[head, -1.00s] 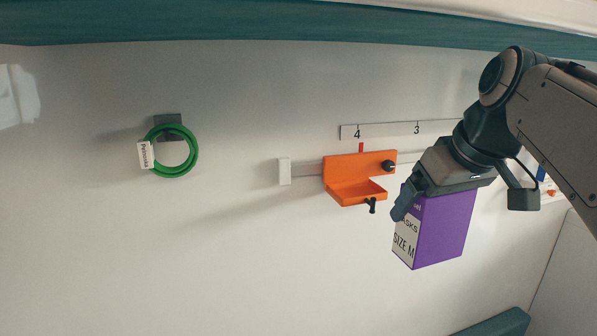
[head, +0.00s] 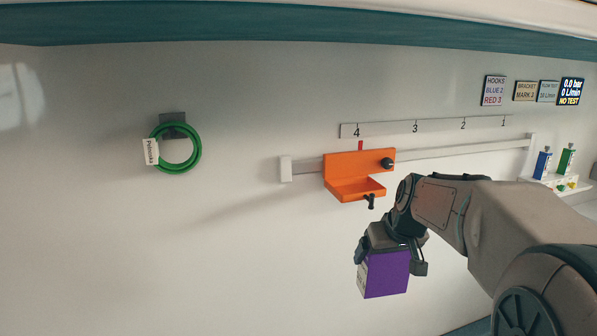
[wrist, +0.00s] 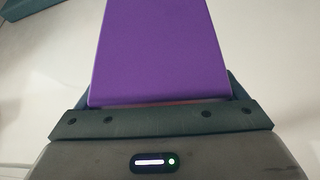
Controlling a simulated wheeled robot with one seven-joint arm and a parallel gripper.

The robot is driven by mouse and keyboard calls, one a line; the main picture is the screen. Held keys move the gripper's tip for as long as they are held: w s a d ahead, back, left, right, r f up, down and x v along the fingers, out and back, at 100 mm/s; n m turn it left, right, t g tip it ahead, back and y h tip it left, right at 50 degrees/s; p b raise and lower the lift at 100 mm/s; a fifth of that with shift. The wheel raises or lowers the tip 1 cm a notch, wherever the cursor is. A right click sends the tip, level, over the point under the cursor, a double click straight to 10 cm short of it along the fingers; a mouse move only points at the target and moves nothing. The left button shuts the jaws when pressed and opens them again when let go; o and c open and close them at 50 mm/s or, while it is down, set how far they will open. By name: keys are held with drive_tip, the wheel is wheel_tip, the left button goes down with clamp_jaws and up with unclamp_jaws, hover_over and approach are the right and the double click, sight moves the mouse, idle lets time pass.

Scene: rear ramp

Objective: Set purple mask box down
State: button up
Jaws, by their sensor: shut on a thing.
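The purple mask box (head: 386,275) hangs below my gripper (head: 382,252) in the head view, in front of the pale wall and below the orange bracket. A narrow pale labelled side shows at its left; the text is too small to read now. My gripper is shut on the box near its top. In the wrist view the purple box (wrist: 155,50) fills the middle, held between the jaws. No surface touching the underside of the box shows in either view.
The orange bracket (head: 352,188) sits on a wall rail (head: 460,151) near mark 4. A green coil (head: 158,153) hangs at the left. Signs (head: 494,91) and a white shelf (head: 566,186) with blue and green items are at the right. The wall below the coil is bare.

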wheel_tip(320, 180, down, 20)
drive_tip(key=w+a+m, duration=0.1)
drive_tip(key=w+a, duration=0.1)
drive_tip(key=a, duration=0.1)
drive_tip(key=s+f+h, duration=0.1)
drive_tip(key=s+f, duration=0.5)
drive_tip(key=f, duration=0.5)
drive_tip(key=shift+s+a+f+m, duration=0.15)
drive_tip(key=shift+f+m, duration=0.1)
drive_tip(key=shift+m, duration=0.15)
